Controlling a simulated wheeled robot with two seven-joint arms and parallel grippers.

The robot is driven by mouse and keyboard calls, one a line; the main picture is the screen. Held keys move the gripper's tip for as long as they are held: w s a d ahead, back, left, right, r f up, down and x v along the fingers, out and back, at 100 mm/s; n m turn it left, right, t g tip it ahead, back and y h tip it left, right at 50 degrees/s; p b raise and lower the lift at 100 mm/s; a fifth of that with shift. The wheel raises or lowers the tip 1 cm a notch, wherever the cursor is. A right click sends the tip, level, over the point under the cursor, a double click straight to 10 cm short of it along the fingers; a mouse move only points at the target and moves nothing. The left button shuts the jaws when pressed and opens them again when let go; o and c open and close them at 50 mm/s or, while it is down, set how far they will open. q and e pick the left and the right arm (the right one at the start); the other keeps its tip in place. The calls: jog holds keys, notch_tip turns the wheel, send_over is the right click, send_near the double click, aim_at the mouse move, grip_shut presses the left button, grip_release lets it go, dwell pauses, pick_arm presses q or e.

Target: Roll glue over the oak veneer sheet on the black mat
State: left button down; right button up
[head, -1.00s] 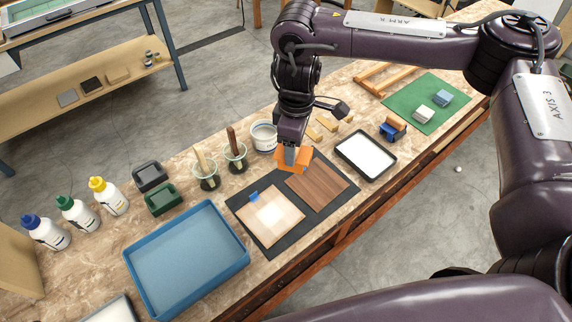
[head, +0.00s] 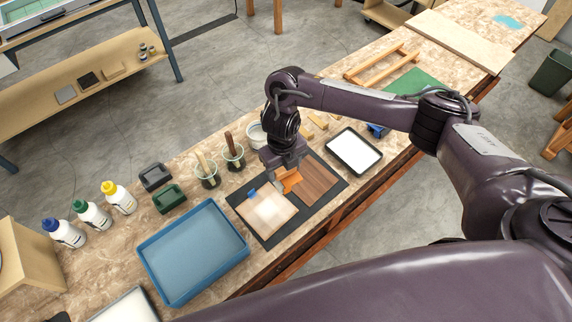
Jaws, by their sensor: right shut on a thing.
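The pale oak veneer sheet (head: 243,225) lies on the left half of the black mat (head: 318,211). A whitish patch, seemingly glue (head: 268,212), covers its middle. A small blue piece (head: 252,194) sits at its upper edge. My right gripper (head: 283,169) is shut on an orange tool (head: 291,182), which looks like a glue roller. The tool is low over the mat, by the oak sheet's upper right side and the dark veneer. The gripper partly hides it, and I cannot tell whether it touches the sheet. My left gripper is not in view.
A dark brown veneer sheet (head: 319,181) shares the mat. A black tray of white liquid (head: 354,151) stands to the right, a blue tray (head: 193,252) to the left. Brush jars (head: 233,155), a white tub (head: 256,135), green and black holders and glue bottles (head: 92,214) line the far side.

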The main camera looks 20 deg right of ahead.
aim_at(285, 182)
jog(key=shift+s+f+n, duration=0.3)
jog(key=shift+s+n, duration=0.1)
jog(key=shift+n, duration=0.6)
jog(key=shift+d+f+n, duration=0.1)
jog(key=shift+f+n, duration=0.2)
notch_tip(285, 182, down, 6)
jog(key=b, duration=0.5)
jog(key=shift+r, duration=0.15)
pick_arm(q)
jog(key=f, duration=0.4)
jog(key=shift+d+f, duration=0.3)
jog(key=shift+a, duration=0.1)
pick_arm(e)
jog(key=shift+r, duration=0.15)
